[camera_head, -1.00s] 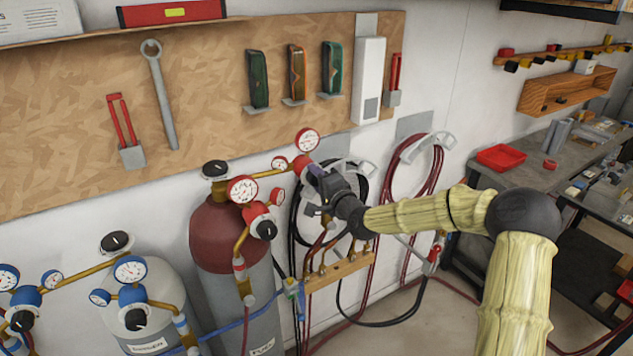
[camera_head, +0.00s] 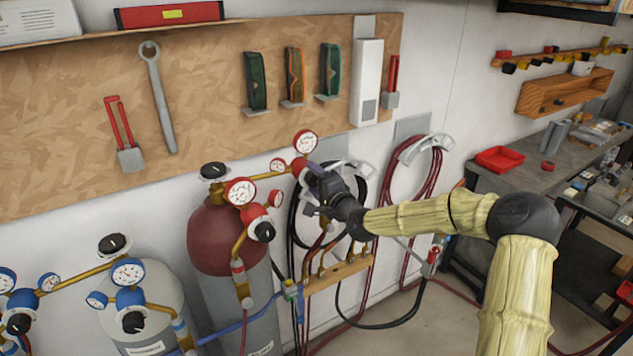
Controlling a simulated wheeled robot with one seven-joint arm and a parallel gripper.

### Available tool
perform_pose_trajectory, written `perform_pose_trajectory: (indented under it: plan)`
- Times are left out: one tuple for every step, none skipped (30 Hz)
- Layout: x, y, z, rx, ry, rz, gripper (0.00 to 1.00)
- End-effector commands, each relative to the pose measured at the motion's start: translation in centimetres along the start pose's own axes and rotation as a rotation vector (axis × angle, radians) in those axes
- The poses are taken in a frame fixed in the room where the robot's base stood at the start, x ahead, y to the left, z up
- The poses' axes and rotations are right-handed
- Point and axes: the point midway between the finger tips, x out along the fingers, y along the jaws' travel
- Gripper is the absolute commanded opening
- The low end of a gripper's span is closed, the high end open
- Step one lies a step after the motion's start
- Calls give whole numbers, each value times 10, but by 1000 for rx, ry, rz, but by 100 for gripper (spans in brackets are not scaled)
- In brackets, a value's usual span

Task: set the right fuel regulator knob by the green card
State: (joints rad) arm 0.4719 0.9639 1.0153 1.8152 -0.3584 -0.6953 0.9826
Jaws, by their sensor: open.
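The right fuel regulator is red, with a white-faced gauge (camera_head: 305,142) and a smaller gauge (camera_head: 277,165) on a brass pipe. My gripper (camera_head: 316,190) is right at this regulator, coming from the right, and covers its knob. The fingers are open; whether they stand around the knob or touch it I cannot tell. The left fuel regulator (camera_head: 254,212), also red, sits on the maroon-topped cylinder (camera_head: 215,235), and its black knob (camera_head: 264,232) faces out. I cannot make out a green card.
Blue regulators (camera_head: 130,297) and a pale cylinder (camera_head: 155,285) stand at the lower left. Black hoses (camera_head: 298,235) and red hoses (camera_head: 432,185) hang on the wall behind my arm. A wooden hose bracket (camera_head: 338,273) is below the gripper. A workbench (camera_head: 515,175) is at the right.

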Motion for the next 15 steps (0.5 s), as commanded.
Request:
perform_pose_trajectory:
  plan:
    - [0,0,0,-1,0,-1,59]
    - [-1,0,0,-1,0,-1,59]
    - [-2,-1,0,-1,0,-2,59]
    - [-3,0,0,-1,0,-2,59]
    - [-5,0,0,-1,0,-2,59]
    - [-8,0,0,-1,0,-2,59]
    - [-11,0,0,-1,-1,-2,59]
    - [-14,0,0,-1,0,-2,59]
    - [-20,1,0,-2,0,-1,59]
    - [-24,1,0,-2,0,-1,59]
    - [-30,2,0,-3,0,-1,59]
    - [-37,2,-1,-3,1,-1,59]
    - [-43,2,-1,-3,1,-1,59]
    - [-48,2,-1,-3,1,-1,59]
    - [-56,2,-1,-3,2,0,59]
